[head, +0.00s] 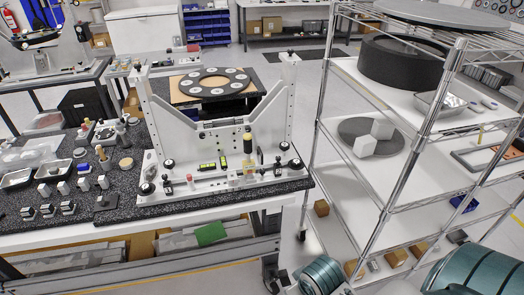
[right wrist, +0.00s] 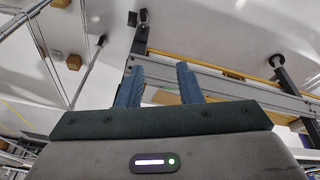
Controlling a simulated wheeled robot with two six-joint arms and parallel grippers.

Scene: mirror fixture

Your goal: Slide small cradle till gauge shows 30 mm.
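A white mirror fixture (head: 222,130) with two upright posts and sloping arms stands on a black speckled table. Along its front base is a small yellow-green display (head: 208,167), likely the gauge; its digits are too small to read. A black-topped post with a yellowish lower part (head: 248,150) stands right of the display. I cannot tell which part is the small cradle. In the right wrist view my right gripper (right wrist: 160,75) is open and empty, its two blue fingers apart, with floor and a table frame beyond. My left gripper is not in view.
A wire shelf rack (head: 400,150) stands close to the right of the table. Small blocks, trays and knobs (head: 62,188) crowd the table's left part. A dark ring with pale discs (head: 215,83) lies behind the fixture. Boxes (head: 321,208) sit on the rack's low shelf.

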